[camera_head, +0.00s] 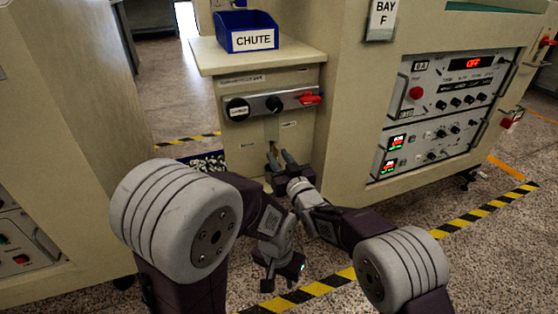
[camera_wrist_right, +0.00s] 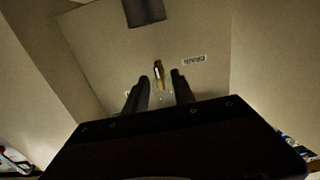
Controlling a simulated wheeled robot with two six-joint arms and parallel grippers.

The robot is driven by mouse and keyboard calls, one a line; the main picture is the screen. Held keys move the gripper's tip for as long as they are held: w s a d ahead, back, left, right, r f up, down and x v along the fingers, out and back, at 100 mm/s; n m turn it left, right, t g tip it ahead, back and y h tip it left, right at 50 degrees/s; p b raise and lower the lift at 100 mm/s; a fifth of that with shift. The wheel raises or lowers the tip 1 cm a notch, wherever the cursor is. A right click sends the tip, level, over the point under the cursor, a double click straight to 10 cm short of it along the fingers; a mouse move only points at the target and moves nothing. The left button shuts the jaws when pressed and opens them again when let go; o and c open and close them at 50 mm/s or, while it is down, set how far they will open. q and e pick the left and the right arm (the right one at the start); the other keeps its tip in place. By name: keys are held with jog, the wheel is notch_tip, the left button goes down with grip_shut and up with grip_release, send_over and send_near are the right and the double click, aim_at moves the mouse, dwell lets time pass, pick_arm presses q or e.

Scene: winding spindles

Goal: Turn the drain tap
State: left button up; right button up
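The drain tap is a small brass-coloured piece (camera_head: 275,148) low on the front of the beige cabinet, partly hidden by my right gripper. In the right wrist view the tap (camera_wrist_right: 158,72) shows between and just beyond the two dark fingertips. My right gripper (camera_head: 282,160) is open, its fingers (camera_wrist_right: 160,82) apart and pointing at the tap, one on each side in the picture. I cannot tell if they touch it. My left gripper (camera_head: 280,284) hangs low over the floor, apart from the tap, and looks open and empty.
Above the tap is a panel (camera_head: 270,103) with black knobs and a red handle (camera_head: 310,98). A blue CHUTE bin (camera_head: 247,32) stands on the cabinet top. An instrument rack (camera_head: 440,110) is to the right. Yellow-black tape (camera_head: 480,210) marks the floor.

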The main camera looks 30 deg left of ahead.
jog(key=shift+w+a, duration=0.1)
grip_shut()
jog(key=shift+r, duration=0.1)
jog(key=m+p, duration=0.3)
jog(key=m, duration=0.3)
jog(key=m+p, duration=0.4)
jog(key=m, duration=0.2)
jog(key=m+p, duration=0.3)
jog(key=m, duration=0.3)
jog(key=shift+w+d+f, duration=0.15)
jog(key=shift+d+f, duration=0.05)
jog(key=shift+f, duration=0.05)
dwell(0.4)
